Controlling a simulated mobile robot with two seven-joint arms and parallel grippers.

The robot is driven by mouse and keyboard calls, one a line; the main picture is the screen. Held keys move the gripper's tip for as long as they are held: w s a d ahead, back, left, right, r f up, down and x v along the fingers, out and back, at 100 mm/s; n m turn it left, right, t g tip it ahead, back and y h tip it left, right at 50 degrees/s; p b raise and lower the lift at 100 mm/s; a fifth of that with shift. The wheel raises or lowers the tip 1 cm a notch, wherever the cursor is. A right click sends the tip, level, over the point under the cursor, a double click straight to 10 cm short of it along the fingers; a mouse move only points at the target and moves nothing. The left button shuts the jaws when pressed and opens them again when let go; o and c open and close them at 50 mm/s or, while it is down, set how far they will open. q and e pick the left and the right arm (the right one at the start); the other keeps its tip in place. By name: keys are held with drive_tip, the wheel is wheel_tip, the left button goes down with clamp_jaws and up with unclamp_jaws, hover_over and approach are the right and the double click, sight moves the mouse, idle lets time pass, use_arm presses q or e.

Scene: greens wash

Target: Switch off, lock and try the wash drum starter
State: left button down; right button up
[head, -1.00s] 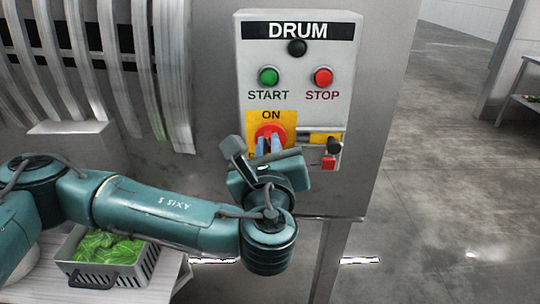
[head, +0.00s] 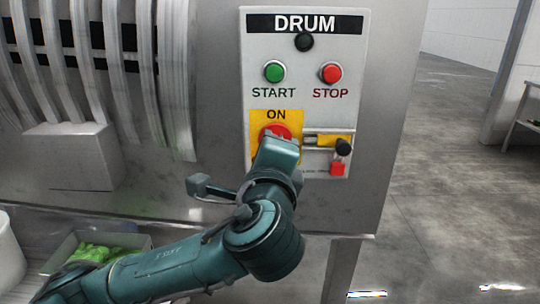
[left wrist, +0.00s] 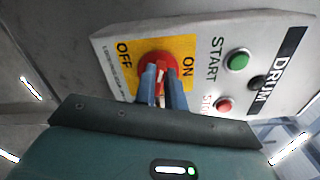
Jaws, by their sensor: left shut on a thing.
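The DRUM starter box (head: 260,50) fills the middle of the head view. Its red rotary switch (head: 272,131) sits on a yellow plate marked ON at its top. The left wrist view shows this switch (left wrist: 147,61), with ON and OFF marked beside it. My left gripper (left wrist: 164,85) is shut on the switch handle, one blue finger on each side. In the head view my gripper (head: 277,146) covers most of the switch; I cannot tell exactly where the handle points. A red padlock (head: 337,169) hangs right of the switch, below a black knob (head: 343,147).
A green START button (head: 274,71), a red STOP button (head: 331,73) and a dark round lamp (head: 304,41) are above the switch. A crate (head: 130,240) of greens is at lower left.

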use_arm(q)
drive_tip(key=shift+f+n+b, duration=0.15)
drive_tip(key=shift+n+b, duration=0.05)
drive_tip(key=shift+n, duration=0.75)
drive_tip(key=shift+f+n+b, duration=0.1)
drive_tip(key=shift+n+b, duration=0.1)
drive_tip(key=shift+n, duration=0.75)
drive_tip(key=c, duration=1.5)
unclamp_jaws()
drive_tip(key=shift+s, duration=0.1)
drive_tip(key=s+b, duration=0.1)
drive_tip(key=s, duration=1.2)
